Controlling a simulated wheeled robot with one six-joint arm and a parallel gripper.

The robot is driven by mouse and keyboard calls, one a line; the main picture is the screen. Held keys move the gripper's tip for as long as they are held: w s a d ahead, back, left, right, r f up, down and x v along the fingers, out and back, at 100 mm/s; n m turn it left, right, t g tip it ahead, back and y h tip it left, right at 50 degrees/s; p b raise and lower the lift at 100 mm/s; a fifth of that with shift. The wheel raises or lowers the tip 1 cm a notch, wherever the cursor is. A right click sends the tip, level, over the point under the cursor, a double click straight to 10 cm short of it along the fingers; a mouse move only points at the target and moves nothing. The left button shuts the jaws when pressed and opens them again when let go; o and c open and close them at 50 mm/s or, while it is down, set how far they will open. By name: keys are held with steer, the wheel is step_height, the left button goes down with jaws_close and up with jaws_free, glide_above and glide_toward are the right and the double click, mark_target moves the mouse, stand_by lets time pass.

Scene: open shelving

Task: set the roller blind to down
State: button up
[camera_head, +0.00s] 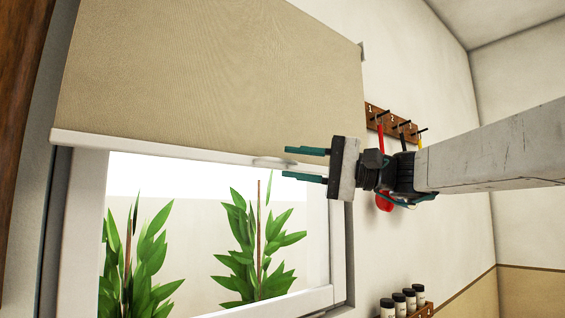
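The beige roller blind (210,75) covers the upper part of the window, and its white bottom bar (150,145) hangs partway down. A small pale pull tab (272,162) sits at the bar's lower edge. My gripper (305,164) comes in from the right, with its two teal fingers apart and pointing left. The fingertips are just right of the tab, near the bar's height. I cannot tell whether they touch it.
The white window frame (338,240) borders the open glass below the blind, with green plants (262,245) behind it. A wooden hook rail (375,118) with hanging utensils is on the right wall, partly behind my arm. Several small jars (409,298) stand on a low rack at the bottom right.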

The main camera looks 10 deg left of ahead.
mark_target(283, 162)
steer(key=shift+s+a+r, duration=0.1)
steer(key=shift+a+r, duration=0.05)
steer(key=shift+a, duration=0.7)
steer(key=shift+s+a+r, duration=0.1)
steer(key=shift+a, duration=0.75)
steer(key=shift+c, duration=0.3)
steer(key=shift+f, duration=0.1)
jaws_close()
